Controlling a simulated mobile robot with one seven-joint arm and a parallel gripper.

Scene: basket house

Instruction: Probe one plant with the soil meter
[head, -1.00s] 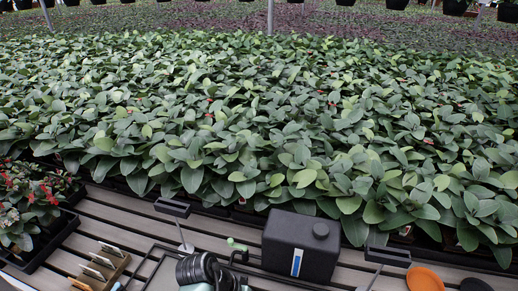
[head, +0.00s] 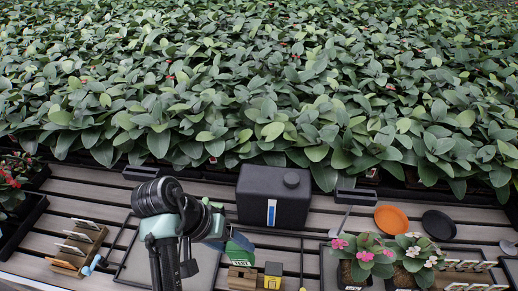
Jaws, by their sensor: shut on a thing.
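A plant with pink flowers (head: 366,256) and a plant with white and pale flowers (head: 413,252) stand side by side at the lower right of the bench in the head view. My black and mint arm (head: 160,218) reaches in at the lower middle, left of both plants and well apart from them. I cannot make out the fingertips of my gripper or what is between them. A small yellow object (head: 273,275) is at the bottom, right of my arm. I cannot tell whether it is the soil meter.
A black tank (head: 273,197) stands behind my arm. A wooden block (head: 242,278) with lettering and a green piece (head: 240,243) are right of the arm. An orange saucer (head: 391,219) and a black saucer (head: 438,224) lie behind the flowering plants. Dense foliage (head: 270,90) fills the back.

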